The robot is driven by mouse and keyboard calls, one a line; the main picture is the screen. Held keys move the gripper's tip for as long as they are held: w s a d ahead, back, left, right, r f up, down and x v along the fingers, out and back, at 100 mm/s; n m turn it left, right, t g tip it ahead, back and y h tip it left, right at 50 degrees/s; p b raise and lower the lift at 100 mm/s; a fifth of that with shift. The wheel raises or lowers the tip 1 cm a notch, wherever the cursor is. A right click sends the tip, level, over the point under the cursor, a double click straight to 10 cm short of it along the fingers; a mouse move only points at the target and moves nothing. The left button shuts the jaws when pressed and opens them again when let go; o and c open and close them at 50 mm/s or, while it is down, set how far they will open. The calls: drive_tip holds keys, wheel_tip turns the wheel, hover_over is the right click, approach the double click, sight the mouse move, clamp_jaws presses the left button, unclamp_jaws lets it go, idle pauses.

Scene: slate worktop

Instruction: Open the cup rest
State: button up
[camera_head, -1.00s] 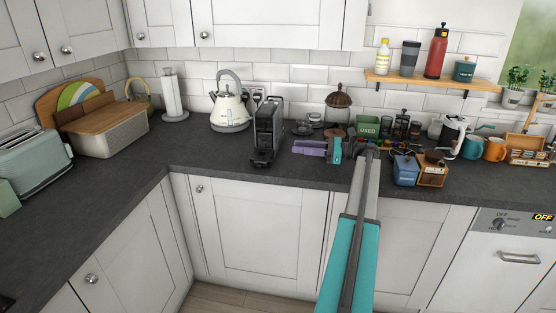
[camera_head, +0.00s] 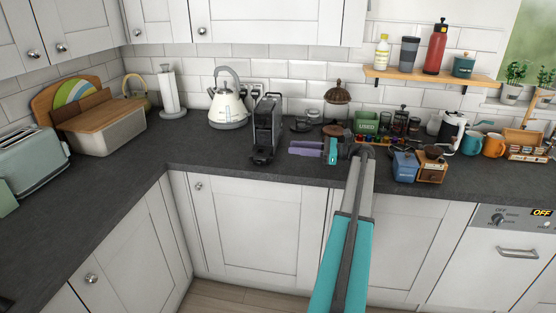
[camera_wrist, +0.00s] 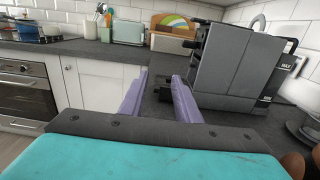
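The black coffee machine (camera_head: 267,128) stands upright on the slate worktop, left of my gripper in the head view. In the wrist view its dark grey side (camera_wrist: 232,65) fills the right of centre. A small dark part low at its front (camera_wrist: 172,95), perhaps the cup rest, shows just beyond my right finger; whether it is open or folded I cannot tell. My gripper (camera_head: 296,149) is low over the worktop, pointing left at the machine. In the wrist view its two purple fingers (camera_wrist: 158,92) are apart with nothing between them.
A cream kettle (camera_head: 228,108) and a paper towel stand (camera_head: 171,95) are behind and left of the machine. A green box (camera_head: 366,123), a blue tin (camera_head: 405,166) and orange mug (camera_head: 494,145) crowd the right. The worktop left of the machine is clear.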

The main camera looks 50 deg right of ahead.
wheel_tip(320, 180, down, 6)
drive_tip(key=shift+r+p, duration=0.25)
drive_tip(key=shift+p, duration=0.1)
drive_tip(key=p+x, duration=0.1)
drive_tip(key=x, duration=0.4)
drive_tip(key=shift+w+a, duration=0.2)
drive_tip(key=shift+w, duration=0.15)
drive_tip(key=shift+p+x, duration=0.3)
drive_tip(key=shift+x, duration=0.55)
drive_tip(key=shift+c, duration=0.2)
clamp_jaws()
drive_tip(key=shift+a+f, duration=0.1)
drive_tip(key=shift+a, duration=0.25)
drive_tip(key=shift+d, duration=0.2)
drive_tip(key=shift+w, duration=0.15)
